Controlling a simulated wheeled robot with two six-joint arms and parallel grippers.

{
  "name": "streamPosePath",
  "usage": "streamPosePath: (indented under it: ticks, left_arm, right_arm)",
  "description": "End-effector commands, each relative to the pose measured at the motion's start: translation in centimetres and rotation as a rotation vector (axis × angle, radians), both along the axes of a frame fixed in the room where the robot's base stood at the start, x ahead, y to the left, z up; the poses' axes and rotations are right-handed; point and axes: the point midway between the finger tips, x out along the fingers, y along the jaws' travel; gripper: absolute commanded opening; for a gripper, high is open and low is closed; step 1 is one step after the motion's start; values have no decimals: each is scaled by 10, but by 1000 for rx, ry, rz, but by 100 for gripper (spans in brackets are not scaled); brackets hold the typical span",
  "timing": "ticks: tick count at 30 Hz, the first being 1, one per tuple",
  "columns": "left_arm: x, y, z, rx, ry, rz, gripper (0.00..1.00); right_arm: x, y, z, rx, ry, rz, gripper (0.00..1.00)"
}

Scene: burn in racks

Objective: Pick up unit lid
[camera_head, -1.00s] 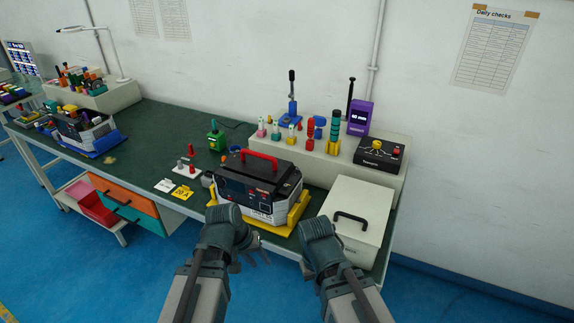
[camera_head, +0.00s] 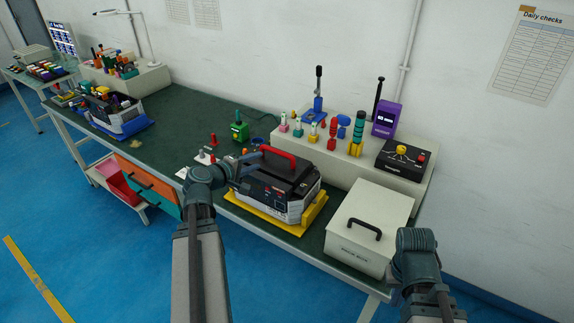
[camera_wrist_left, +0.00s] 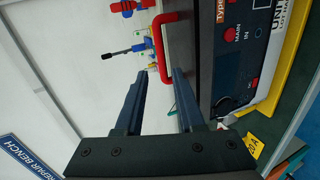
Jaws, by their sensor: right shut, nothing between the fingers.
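The unit (camera_head: 262,200) is a black and white box in a yellow tray (camera_head: 308,215) on the green bench. Its dark lid (camera_head: 292,172) carries a red bar handle (camera_head: 278,152), which also shows in the left wrist view (camera_wrist_left: 158,45). My left gripper (camera_head: 252,158) is at the unit's left end, close to the handle. In the left wrist view its fingers (camera_wrist_left: 157,72) are open and empty, with the handle just beyond their tips. My right gripper (camera_head: 416,255) is at the right, beside the white box; its fingers are hidden. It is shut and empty.
A white box with a black handle (camera_head: 366,217) stands right of the unit. A raised shelf (camera_head: 350,165) behind holds colored connectors, a purple meter (camera_head: 387,120) and a black box with knobs (camera_head: 405,155). A green device (camera_head: 239,130) stands left behind the unit.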

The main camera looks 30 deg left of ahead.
Motion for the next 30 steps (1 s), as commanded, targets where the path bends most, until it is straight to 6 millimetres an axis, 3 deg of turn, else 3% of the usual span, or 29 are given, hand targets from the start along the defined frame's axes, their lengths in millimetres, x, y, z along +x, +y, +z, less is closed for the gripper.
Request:
streamPosePath:
  ticks: [15,26,30]
  left_arm:
    - [74,-8,-29,2,2,-5,38]
    - [83,-9,-31,3,3,-5,38]
    - [95,-6,-36,3,3,-5,38]
  right_arm:
    - [0,0,-28,0,0,0,0]
    - [0,0,-30,0,0,0,0]
    - [0,0,-36,0,0,0,0]
